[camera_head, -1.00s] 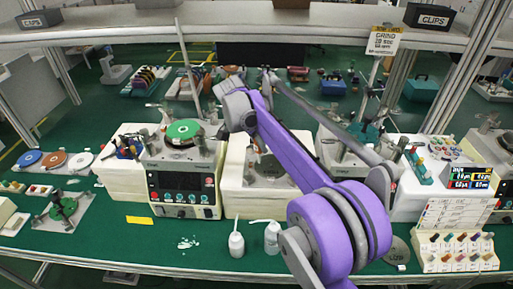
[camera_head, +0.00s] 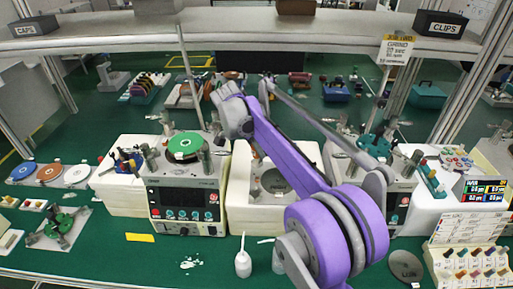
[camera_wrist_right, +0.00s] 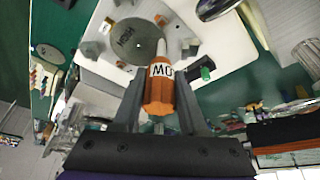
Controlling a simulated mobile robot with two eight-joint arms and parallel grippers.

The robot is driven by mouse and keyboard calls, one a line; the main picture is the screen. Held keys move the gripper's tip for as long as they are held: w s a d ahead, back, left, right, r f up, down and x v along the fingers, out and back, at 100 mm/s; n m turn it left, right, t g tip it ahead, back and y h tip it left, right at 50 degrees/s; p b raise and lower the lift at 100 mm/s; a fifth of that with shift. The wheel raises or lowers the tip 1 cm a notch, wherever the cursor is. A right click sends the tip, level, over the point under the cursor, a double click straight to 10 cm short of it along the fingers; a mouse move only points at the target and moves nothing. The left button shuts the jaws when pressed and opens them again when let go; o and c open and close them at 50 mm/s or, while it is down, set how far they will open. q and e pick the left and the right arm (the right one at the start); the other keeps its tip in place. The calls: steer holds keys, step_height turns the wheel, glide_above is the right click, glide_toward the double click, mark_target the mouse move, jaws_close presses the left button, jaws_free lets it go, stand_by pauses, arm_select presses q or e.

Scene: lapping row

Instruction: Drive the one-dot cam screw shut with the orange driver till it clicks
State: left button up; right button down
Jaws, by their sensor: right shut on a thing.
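In the right wrist view my right gripper (camera_wrist_right: 161,82) is shut on the orange driver (camera_wrist_right: 160,98), which has a white band with dark lettering. The driver's pale tip (camera_wrist_right: 161,47) points away from the gripper, beside a grey disc (camera_wrist_right: 136,40) on a white housing. I cannot tell whether the tip touches anything. I cannot make out the one-dot cam screw in either view. In the head view my purple right arm crosses the middle of the bench, and I cannot make out its fingers or the driver. My left gripper is not in view.
A machine with a green disc (camera_head: 183,145) and a dark control panel (camera_head: 185,199) stands left of my arm. A white bottle (camera_head: 243,263) stands in front. A rack of coloured pieces (camera_head: 468,262) is at the right.

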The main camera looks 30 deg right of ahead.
steer(key=shift+s+f, duration=0.15)
steer(key=shift+f, duration=0.65)
steer(key=shift+f+b, duration=0.8)
steer(key=shift+f, duration=1.05)
steer(key=shift+n, duration=0.4)
steer(key=n+t, duration=0.1)
steer(key=n, duration=0.1)
steer(key=n+t+y, duration=0.1)
steer(key=n, duration=0.2)
steer(key=shift+s+n, duration=0.1)
steer(key=shift+n, duration=0.2)
steer(key=n, duration=0.2)
steer(key=n+t+y, duration=0.1)
steer(key=n, duration=0.2)
steer(key=shift+d+t+y+b, duration=0.1)
steer(key=shift+t+y+b, duration=0.2)
steer(key=n, duration=0.2)
steer(key=n+y, duration=0.1)
steer(key=n, duration=0.1)
steer(key=shift+t+y, duration=0.3)
steer(key=n+y, duration=0.1)
steer(key=n, duration=0.4)
steer(key=shift+d+r+y+p, duration=0.1)
steer(key=shift+y+p, duration=0.25)
steer(key=shift+y, duration=0.05)
steer(key=shift+n, duration=0.4)
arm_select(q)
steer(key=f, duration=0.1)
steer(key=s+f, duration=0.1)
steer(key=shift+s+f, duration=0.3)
